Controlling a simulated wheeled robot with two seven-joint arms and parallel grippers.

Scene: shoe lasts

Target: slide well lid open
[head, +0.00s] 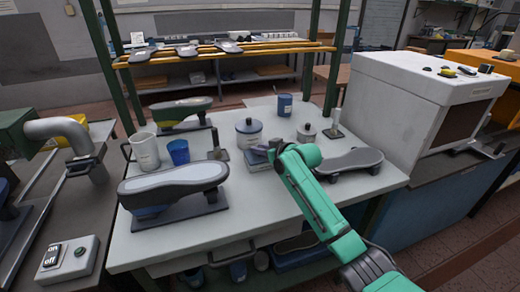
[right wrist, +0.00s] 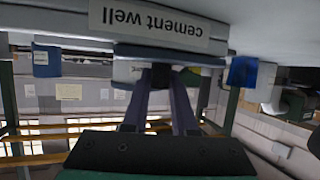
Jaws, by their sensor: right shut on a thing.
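A flat dark blue slab, seemingly the lid (right wrist: 170,52), lies along the well's top. My right gripper (head: 268,150) is at the well's top right. Its two fingers (right wrist: 160,76) are closed on a small dark grip at the lid. How far the lid covers the well is hidden by the gripper. My left gripper is not in view.
A blue cup (head: 178,152) is left.

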